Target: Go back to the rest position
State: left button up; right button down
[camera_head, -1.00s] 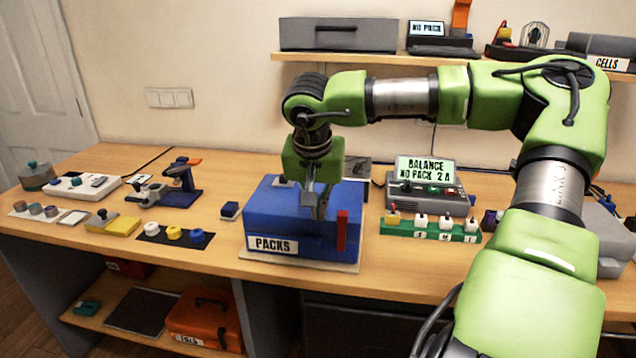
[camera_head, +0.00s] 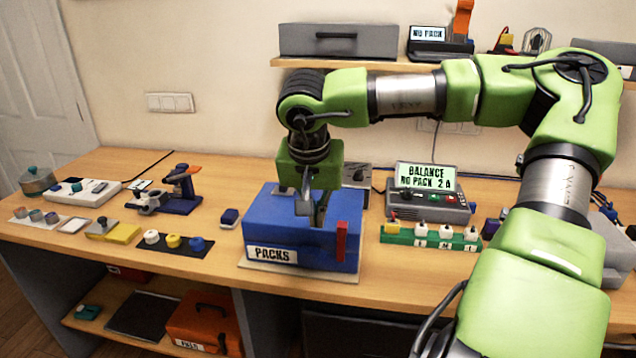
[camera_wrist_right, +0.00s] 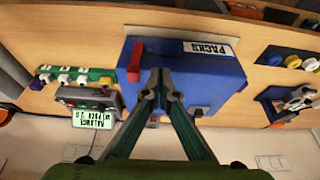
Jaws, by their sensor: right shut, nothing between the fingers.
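My right gripper (camera_head: 312,212) points down over the blue box labelled PACKS (camera_head: 300,237). In the right wrist view its fingertips (camera_wrist_right: 160,74) are together in front of the same blue box (camera_wrist_right: 213,84), with nothing between them. From these views I cannot tell whether the fingertips touch the box. The box has a red upright piece (camera_head: 342,241) at its front right corner. My left gripper is not in view.
The balance unit (camera_head: 428,203) reads NO PACK and stands behind a green strip (camera_head: 428,238) of several pieces. A shelf (camera_head: 345,66) runs along the wall above. The right front table is covered by my arm.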

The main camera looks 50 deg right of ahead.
jog(key=s+a+f+b, duration=0.1)
jog(key=s+a+f, duration=0.1)
jog(key=a, duration=0.4)
jog(key=shift+s+a+b, duration=0.2)
jog(key=shift+s+b, duration=0.15)
jog(key=shift+s, duration=0.25)
